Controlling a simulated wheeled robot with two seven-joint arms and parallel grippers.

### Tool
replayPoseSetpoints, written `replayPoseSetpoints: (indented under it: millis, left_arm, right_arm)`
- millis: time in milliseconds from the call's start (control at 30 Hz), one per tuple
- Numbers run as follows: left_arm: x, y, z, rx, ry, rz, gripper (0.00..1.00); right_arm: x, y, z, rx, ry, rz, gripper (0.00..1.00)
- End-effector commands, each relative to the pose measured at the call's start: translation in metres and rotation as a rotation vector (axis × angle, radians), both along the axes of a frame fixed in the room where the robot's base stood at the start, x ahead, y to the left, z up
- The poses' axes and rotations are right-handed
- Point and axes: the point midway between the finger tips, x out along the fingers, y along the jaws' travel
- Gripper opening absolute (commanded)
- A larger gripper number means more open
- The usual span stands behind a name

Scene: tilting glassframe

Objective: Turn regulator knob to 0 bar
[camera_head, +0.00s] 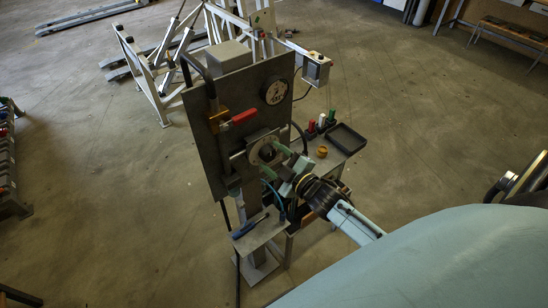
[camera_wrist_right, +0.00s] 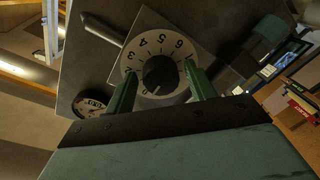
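The regulator knob (camera_wrist_right: 158,75) is black, at the middle of a round white dial (camera_wrist_right: 147,55) numbered around its rim. A pale mark on the knob is near the 0 side, but its exact reading is unclear. In the head view the dial (camera_head: 262,152) is low on an upright grey panel (camera_head: 203,163). My right gripper (camera_head: 276,160) is at the dial. In the right wrist view its green fingers (camera_wrist_right: 164,88) are apart, one on each side of the knob, with visible gaps to it. My left gripper is not in view.
A pressure gauge (camera_head: 275,92) and a red lever (camera_head: 244,117) are on the panel above the dial. Right of it, a small table holds a black tray (camera_head: 347,139), a yellow part (camera_head: 322,151) and several coloured items. A white frame (camera_head: 150,80) stands behind.

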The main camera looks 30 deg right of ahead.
Motion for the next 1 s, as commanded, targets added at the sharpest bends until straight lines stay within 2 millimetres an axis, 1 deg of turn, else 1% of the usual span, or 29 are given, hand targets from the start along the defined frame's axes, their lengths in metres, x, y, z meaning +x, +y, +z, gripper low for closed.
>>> replayPoseSetpoints:
  millis: [333, 467, 567, 800, 1000]
  left_arm:
    - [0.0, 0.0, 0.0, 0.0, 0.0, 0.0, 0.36]
    - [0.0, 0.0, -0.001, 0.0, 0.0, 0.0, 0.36]
    - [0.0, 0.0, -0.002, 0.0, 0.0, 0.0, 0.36]
    - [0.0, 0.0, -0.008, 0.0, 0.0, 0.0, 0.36]
    - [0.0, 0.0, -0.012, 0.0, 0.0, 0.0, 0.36]
  right_arm:
    - [-0.001, 0.0, 0.0, 0.002, -0.001, 0.0, 0.61]
    - [-0.01, -0.002, 0.0, 0.003, 0.0, 0.001, 0.61]
    - [-0.025, -0.004, 0.0, 0.003, 0.001, 0.001, 0.61]
    - [-0.074, -0.01, 0.001, 0.003, 0.003, 0.001, 0.61]
    - [-0.109, -0.015, 0.003, 0.002, 0.001, 0.001, 0.61]
